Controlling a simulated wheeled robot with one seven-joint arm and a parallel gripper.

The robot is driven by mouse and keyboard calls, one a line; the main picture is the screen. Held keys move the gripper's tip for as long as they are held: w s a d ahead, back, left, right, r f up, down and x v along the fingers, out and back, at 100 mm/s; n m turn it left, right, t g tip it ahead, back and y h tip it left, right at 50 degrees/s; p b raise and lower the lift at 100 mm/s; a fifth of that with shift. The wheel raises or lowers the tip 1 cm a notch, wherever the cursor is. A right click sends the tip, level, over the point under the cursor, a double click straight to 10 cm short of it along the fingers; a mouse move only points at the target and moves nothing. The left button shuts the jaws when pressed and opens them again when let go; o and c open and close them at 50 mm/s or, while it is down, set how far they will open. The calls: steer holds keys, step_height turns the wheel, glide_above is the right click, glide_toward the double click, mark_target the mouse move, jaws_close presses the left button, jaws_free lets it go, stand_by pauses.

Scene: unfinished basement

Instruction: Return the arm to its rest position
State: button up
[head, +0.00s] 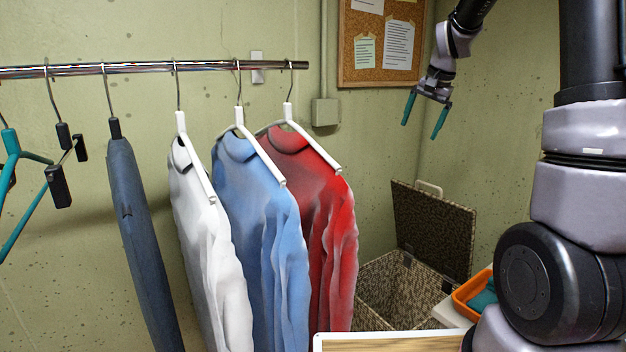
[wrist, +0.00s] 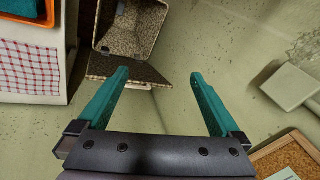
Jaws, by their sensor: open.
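My gripper (head: 425,115) hangs at the upper right of the head view, in front of the wall and below the cork board's right side. Its two teal fingers are spread apart with nothing between them. In the wrist view the gripper (wrist: 158,85) also shows open and empty, with the open hamper beyond the left fingertip. The gripper appears clear of everything around it. My arm comes down to it from the top of the head view.
A metal rail (head: 150,68) holds hangers, trousers (head: 135,230), a white shirt (head: 205,260), a blue shirt (head: 258,220) and a red shirt (head: 318,210). An open speckled hamper (head: 435,230) stands in the corner. An orange bin (head: 466,298) and a checked towel (wrist: 30,68) are nearby.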

steer(key=s+a+r+n+t, duration=0.15)
steer(key=s+r, duration=0.25)
steer(key=s, duration=0.4)
steer(key=s+a+r, duration=0.2)
steer(key=s+r, duration=0.2)
steer(key=s, duration=0.3)
steer(key=s+a+f+n+t, duration=0.1)
steer(key=s+n, duration=0.1)
steer(key=s, duration=1.3)
steer(key=shift+s+a+f, duration=0.2)
steer(key=shift+f, duration=0.1)
steer(key=shift+t, duration=0.25)
